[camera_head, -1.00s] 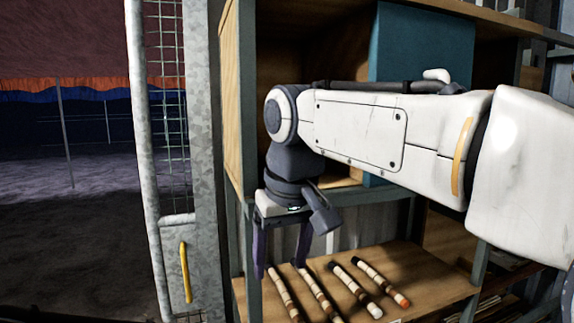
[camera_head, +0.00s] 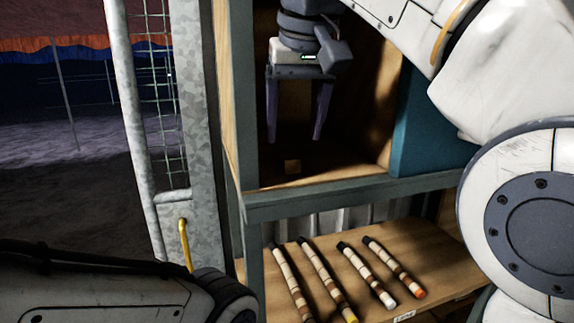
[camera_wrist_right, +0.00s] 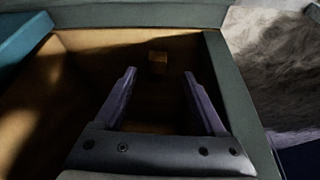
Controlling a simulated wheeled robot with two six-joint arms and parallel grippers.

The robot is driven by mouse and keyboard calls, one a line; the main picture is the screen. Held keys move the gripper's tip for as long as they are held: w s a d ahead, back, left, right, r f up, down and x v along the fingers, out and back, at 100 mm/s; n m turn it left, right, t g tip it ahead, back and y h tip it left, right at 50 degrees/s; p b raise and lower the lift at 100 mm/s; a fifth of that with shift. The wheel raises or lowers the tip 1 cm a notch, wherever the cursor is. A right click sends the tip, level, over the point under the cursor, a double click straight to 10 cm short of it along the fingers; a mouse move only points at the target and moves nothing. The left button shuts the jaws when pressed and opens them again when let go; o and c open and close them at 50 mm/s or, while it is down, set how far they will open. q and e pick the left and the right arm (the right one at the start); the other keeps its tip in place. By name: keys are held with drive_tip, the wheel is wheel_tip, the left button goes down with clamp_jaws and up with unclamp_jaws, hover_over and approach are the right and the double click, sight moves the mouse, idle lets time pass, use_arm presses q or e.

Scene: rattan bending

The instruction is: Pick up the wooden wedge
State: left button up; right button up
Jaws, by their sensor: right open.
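A small wooden block, which looks like the wooden wedge (camera_head: 292,167), lies on the floor of the upper cubby, towards its left side. It also shows in the right wrist view (camera_wrist_right: 158,62), beyond the fingertips; its exact shape is too small and dark to tell. My right gripper (camera_head: 294,138) is open and empty, with its fingers pointing down above the block. In the right wrist view the two purple fingers (camera_wrist_right: 160,85) stand wide apart, with the block apart from them. My left arm shows at the lower left, but its gripper is out of view.
The cubby has a green-grey front edge (camera_head: 318,197), a wooden left wall (camera_head: 232,85) and a teal panel (camera_head: 425,125) at its right. Several banded rattan sticks (camera_head: 330,280) lie on the shelf below. A metal mesh gate (camera_head: 135,110) stands at the left.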

sight(293, 159)
drive_tip(key=shift+w+d+f, duration=0.1)
drive_tip(key=shift+w+f, duration=0.2)
drive_tip(key=shift+f, duration=0.35)
drive_tip(key=shift+d+x, duration=0.2)
drive_tip(key=shift+x, duration=2.25)
drive_tip(key=shift+a, duration=0.2)
clamp_jaws()
